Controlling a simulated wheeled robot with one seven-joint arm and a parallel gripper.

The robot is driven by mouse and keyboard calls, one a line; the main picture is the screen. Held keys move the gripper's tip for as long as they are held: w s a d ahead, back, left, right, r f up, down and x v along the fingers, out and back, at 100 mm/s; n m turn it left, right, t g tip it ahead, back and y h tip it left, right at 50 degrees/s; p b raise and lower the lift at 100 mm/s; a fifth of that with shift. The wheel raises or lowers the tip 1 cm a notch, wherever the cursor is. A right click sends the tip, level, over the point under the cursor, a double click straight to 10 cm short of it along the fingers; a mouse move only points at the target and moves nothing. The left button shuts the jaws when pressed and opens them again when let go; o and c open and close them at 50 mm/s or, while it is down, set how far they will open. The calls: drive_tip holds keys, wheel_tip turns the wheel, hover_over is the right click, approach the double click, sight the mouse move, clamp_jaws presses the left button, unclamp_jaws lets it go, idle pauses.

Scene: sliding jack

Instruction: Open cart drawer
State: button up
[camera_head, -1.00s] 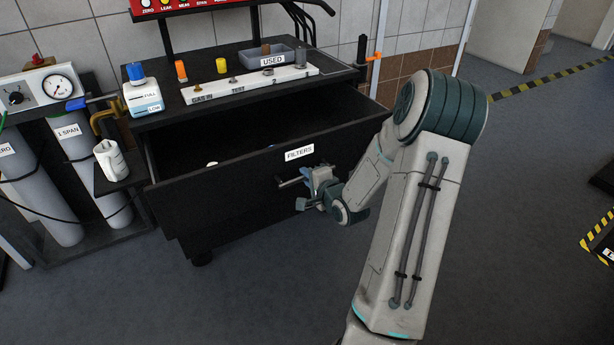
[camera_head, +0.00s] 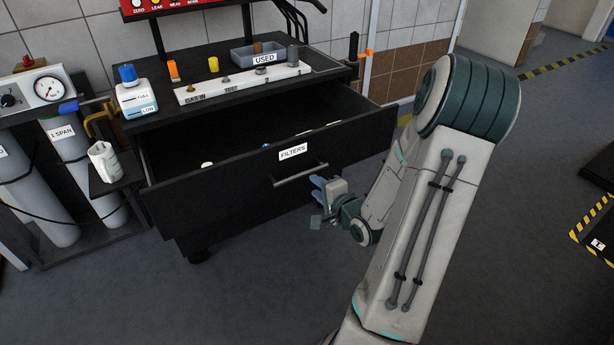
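The black cart drawer (camera_head: 235,190), labelled FILTERS, is pulled well out of the cart (camera_head: 150,119), and its dark inside shows with a few small pale items at the bottom. Its grey bar handle (camera_head: 300,175) is on the front face, bare along its length. My gripper (camera_head: 317,201) is just right of and below the handle, apart from it. Its two fingers are spread with nothing between them.
On the cart top are a USED tray (camera_head: 243,58), a white strip with fittings (camera_head: 215,87) and a blue-capped bottle (camera_head: 135,95). Gas cylinders (camera_head: 75,165) and a white mug (camera_head: 105,162) stand at the left. Floor in front of the cart is clear.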

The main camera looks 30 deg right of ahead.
drive_tip(key=s+r+p, duration=0.1)
drive_tip(key=s+p, duration=0.1)
drive_tip(key=p, duration=0.1)
drive_tip(key=shift+d+r, duration=0.1)
drive_tip(key=shift+d, duration=0.05)
drive_tip(key=s+p, duration=0.2)
drive_tip(key=p, duration=0.5)
idle(0.5)
